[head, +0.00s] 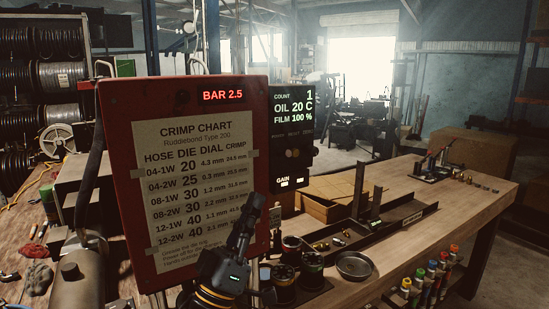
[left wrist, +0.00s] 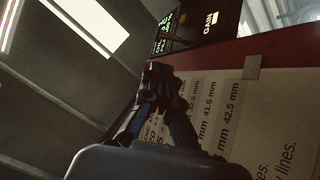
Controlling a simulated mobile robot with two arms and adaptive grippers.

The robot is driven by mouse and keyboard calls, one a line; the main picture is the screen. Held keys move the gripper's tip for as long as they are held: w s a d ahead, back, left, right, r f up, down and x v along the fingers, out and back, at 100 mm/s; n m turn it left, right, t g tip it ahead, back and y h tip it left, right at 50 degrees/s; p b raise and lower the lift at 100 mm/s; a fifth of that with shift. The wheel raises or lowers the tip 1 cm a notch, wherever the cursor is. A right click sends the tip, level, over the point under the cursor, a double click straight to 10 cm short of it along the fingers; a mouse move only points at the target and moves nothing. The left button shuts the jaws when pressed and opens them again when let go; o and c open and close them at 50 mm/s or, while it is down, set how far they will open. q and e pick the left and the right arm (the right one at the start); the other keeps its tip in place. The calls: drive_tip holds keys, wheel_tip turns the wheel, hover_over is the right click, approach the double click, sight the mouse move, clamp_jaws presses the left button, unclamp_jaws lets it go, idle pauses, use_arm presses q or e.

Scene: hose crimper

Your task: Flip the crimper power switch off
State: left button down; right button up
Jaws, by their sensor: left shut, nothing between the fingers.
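The crimper shows as a red panel (head: 115,110) with a paper crimp chart (head: 200,140) and a red "BAR 2.5" display. A black control box (head: 310,160) is on its right side, with a lit readout, small knobs and two lit patches marked "GAIN". I cannot make out which part is the power switch. My left gripper (head: 256,203) points up in front of the chart's lower right corner, shut and empty. In the left wrist view its closed fingertips (left wrist: 155,72) are over the chart, with the control box (left wrist: 200,22) beyond them. My right gripper is not in view.
A wooden bench (head: 455,200) runs to the right with a dark metal tray (head: 400,222), a round dish (head: 354,265) and spools (head: 311,270). Coloured markers (head: 430,275) stand at its front edge. Hose reels (head: 60,75) fill the left rack.

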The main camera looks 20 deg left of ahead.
sight(283, 154)
use_arm(q)
drive_tip(key=p+x, duration=0.5)
drive_tip(key=x, duration=0.4)
drive_tip(key=shift+s, duration=0.1)
drive_tip(key=shift+w+d+r+p, duration=0.1)
drive_tip(key=shift+w+r+p, duration=0.2)
drive_tip(key=shift+w+r, duration=0.15)
drive_tip(key=shift+f, duration=0.1)
